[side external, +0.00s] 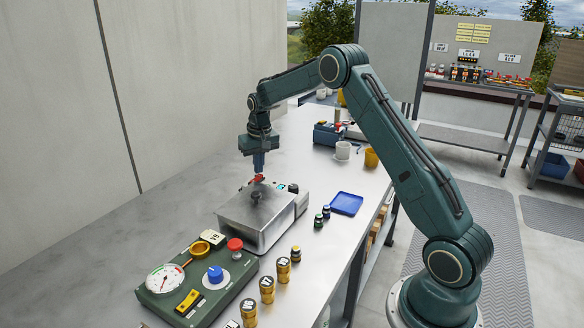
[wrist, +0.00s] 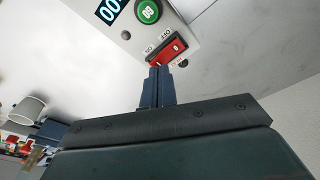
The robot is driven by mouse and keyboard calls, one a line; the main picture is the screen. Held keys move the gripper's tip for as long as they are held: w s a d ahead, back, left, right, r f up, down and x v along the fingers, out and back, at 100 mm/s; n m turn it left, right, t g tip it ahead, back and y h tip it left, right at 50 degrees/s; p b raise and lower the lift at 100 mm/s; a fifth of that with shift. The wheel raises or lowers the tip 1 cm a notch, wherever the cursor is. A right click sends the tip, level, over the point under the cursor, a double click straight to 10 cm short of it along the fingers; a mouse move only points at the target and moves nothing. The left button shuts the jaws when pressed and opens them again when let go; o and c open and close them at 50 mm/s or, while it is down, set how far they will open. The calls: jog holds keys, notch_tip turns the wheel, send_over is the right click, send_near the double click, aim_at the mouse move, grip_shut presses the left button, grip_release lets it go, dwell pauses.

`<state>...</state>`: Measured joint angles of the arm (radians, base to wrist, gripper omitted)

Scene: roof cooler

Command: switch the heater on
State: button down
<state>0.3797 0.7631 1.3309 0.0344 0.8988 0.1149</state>
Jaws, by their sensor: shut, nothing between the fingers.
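A red rocker switch (wrist: 171,50) sits on a light panel in the wrist view, with small ON and OFF lettering beside it. Which way it is tipped I cannot tell. My gripper (wrist: 158,72) is shut and empty, its blue fingertips at the switch's lower-left end. Whether they touch it I cannot tell. In the side view my gripper (side external: 259,168) points down at the far-left side of a grey metal box (side external: 245,219). A small red part shows right under the fingertips there.
A green button (wrist: 148,12) and a lit display (wrist: 108,10) are near the switch. A green box with a gauge (side external: 165,278) and red knob stands in front. Brass weights (side external: 266,289), small dark bottles (side external: 318,221) and a blue tray (side external: 346,204) lie to the right. The bench's left is clear.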

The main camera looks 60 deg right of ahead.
aim_at(259, 177)
jog(key=shift+f, duration=0.6)
dwell(0.6)
jog(key=shift+r, duration=3.55)
